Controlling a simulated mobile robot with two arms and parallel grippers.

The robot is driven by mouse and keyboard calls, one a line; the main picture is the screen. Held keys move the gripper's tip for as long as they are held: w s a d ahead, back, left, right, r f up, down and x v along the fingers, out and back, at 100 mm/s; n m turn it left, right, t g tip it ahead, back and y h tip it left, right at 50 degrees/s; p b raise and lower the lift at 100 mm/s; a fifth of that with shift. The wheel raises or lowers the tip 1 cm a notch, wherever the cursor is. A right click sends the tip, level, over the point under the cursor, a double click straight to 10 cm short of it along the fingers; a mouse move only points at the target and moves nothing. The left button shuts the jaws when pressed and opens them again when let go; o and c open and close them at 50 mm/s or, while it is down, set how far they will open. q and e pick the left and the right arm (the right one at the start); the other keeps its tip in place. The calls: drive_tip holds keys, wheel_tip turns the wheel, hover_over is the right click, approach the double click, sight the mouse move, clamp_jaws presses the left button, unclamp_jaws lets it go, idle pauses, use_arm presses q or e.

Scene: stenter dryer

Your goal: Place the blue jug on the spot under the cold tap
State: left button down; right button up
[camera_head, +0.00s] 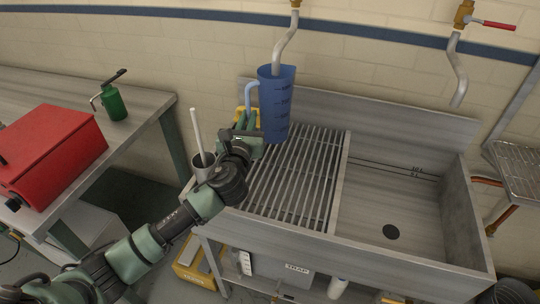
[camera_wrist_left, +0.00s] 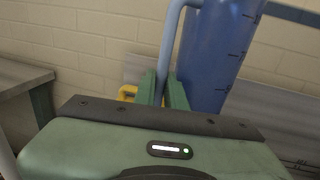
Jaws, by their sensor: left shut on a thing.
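The blue jug (camera_head: 276,105) is upright, with marks up its side and a light blue handle on its left. My left gripper (camera_head: 246,122) is shut on the handle and holds the jug over the slatted rack at the left of the sink. In the left wrist view the handle runs down between the green fingers (camera_wrist_left: 163,92), with the jug body (camera_wrist_left: 210,55) to the right. A curved tap spout (camera_head: 285,40) comes down just above the jug's top. The spot under it is hard to make out behind the jug. My right gripper is not in view.
The slatted rack (camera_head: 300,180) is otherwise bare. The open basin (camera_head: 385,210) lies to its right, under a second spout with a red lever (camera_head: 498,25). A metal cup with a white rod (camera_head: 197,135) stands left of the rack, close to my left arm.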

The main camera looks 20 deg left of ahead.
use_arm(q)
wheel_tip(320, 180, down, 9)
drive_tip(key=shift+w+f+b, duration=0.15)
drive_tip(key=shift+b, duration=0.55)
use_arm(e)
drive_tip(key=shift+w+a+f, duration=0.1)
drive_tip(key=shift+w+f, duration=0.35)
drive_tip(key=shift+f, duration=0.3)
use_arm(q)
drive_tip(key=c, duration=1.5)
unclamp_jaws()
drive_tip(key=shift+f, duration=0.1)
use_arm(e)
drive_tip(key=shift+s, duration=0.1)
use_arm(q)
drive_tip(key=s, duration=0.4)
drive_tip(key=s+d, duration=0.1)
drive_tip(key=s, duration=0.3)
drive_tip(key=s+b, duration=0.1)
drive_tip(key=s, duration=0.3)
drive_tip(key=shift+d, duration=0.4)
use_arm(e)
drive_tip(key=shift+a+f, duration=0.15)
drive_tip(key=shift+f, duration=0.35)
